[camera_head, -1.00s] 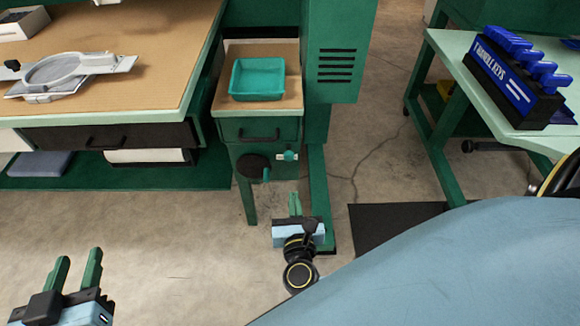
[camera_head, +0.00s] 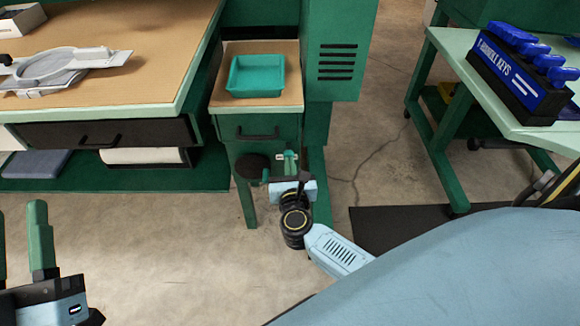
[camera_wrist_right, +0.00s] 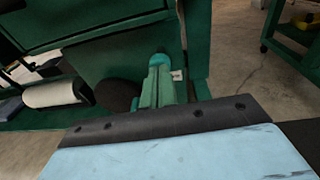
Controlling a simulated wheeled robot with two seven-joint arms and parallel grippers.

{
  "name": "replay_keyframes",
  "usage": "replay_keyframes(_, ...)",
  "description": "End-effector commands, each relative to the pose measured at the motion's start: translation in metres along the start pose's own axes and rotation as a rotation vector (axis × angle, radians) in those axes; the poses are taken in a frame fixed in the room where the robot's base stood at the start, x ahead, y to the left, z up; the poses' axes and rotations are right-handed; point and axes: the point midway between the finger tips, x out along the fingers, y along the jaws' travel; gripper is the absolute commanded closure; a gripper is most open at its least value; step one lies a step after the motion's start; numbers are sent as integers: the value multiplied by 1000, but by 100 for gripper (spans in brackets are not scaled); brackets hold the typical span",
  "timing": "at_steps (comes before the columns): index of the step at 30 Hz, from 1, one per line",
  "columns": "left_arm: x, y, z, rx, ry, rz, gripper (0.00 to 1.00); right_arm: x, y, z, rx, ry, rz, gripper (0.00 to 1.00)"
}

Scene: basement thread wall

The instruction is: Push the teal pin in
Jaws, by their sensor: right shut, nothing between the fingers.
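The teal pin (camera_head: 289,154) sticks out from the front of the green cabinet, below its drawer, beside a small white plate. In the right wrist view its rounded teal head (camera_wrist_right: 160,60) shows just beyond my fingertips. My right gripper (camera_head: 290,166) is shut and empty, its green fingers together and pointing at the pin. The fingers (camera_wrist_right: 157,78) hide the lower part of the pin; I cannot tell whether they touch it. My left gripper (camera_head: 20,215) is at the lower left, its fingers apart and empty, far from the pin.
A dark round disc (camera_head: 251,167) with a small teal handle (camera_head: 265,175) sits left of the pin. A teal tray (camera_head: 257,76) stands on the cabinet top. A workbench (camera_head: 130,80) is at left, a key rack (camera_head: 520,75) on a table at right. Concrete floor (camera_head: 180,250) is open in front.

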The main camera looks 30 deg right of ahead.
Motion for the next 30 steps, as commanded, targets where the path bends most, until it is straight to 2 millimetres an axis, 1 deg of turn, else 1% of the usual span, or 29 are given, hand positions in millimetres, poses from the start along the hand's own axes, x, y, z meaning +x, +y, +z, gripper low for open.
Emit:
replay_keyframes(8, 0, 0, 0, 0, 1, 0, 64, 1, 0, 0, -1, 0, 0, 100)
replay_keyframes(11, -1, 0, -1, 0, 21, 0, 64, 10, -1, 1, 1, -2, -2, 100)
replay_keyframes(14, -1, 0, -5, 0, 65, 1, 64, 24, -1, 2, 1, -2, -1, 100)
replay_keyframes(16, -2, 0, -7, 0, 81, 1, 64, 28, -2, 2, 0, 0, -1, 100)
replay_keyframes(25, -1, 0, -8, 0, 80, 1, 64, 29, -2, 4, 0, -1, 0, 100)
replay_keyframes(28, -1, 0, -7, 0, 72, 1, 64, 24, 0, 4, 0, -1, 2, 100)
replay_keyframes(30, 0, 0, -6, 0, 57, 1, 64, 17, 3, 4, 1, 0, 5, 100)
